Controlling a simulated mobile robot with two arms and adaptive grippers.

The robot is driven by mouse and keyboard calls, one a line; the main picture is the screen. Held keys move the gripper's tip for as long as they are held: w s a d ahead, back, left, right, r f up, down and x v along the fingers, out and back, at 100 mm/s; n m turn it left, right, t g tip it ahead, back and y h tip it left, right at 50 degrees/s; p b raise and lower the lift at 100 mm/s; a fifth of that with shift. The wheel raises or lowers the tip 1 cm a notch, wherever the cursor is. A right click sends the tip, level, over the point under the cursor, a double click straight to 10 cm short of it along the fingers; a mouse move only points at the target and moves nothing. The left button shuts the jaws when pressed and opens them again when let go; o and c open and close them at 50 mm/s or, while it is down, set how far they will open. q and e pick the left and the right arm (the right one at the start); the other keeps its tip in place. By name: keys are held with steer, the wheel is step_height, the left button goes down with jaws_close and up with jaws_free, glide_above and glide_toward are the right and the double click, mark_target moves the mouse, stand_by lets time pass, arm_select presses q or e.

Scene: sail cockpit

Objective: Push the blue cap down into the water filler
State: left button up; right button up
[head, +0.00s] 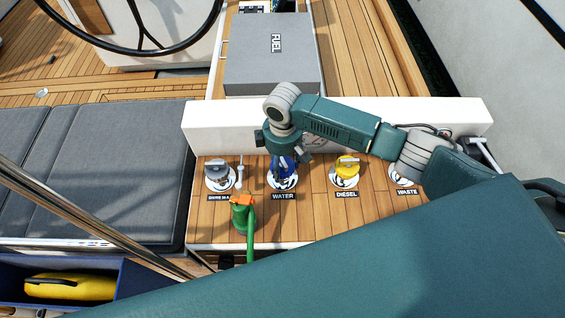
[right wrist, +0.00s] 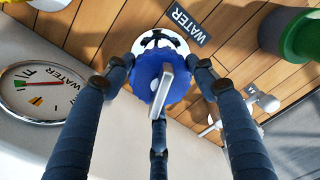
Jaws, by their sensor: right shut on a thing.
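The blue cap (head: 285,167) is over the water filler (head: 281,183), a white ring fitting in the wooden deck above the WATER label. My right gripper (head: 284,158) points down from above and is shut on the cap. In the right wrist view the blue cap (right wrist: 147,72) has a grey bar handle, and the fingers stand around it. The white filler ring (right wrist: 160,40) shows just beyond the cap, its near part hidden by it. I cannot tell how deep the cap sits. My left gripper is not in view.
A grey-capped filler (head: 217,173) is left and a yellow diesel cap (head: 348,166) right. A green hose nozzle (head: 241,212) with an orange top stands in front. A white ledge (head: 215,122) rises behind. A round water gauge (right wrist: 42,90) shows in the wrist view.

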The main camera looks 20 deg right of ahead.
steer(key=shift+f, duration=0.45)
steer(key=o, duration=1.1)
step_height(320, 180, up, 9)
steer(key=p, duration=0.9)
steer(key=shift+f, duration=0.1)
steer(key=shift+r+p, duration=0.75)
steer(key=shift+r, duration=0.4)
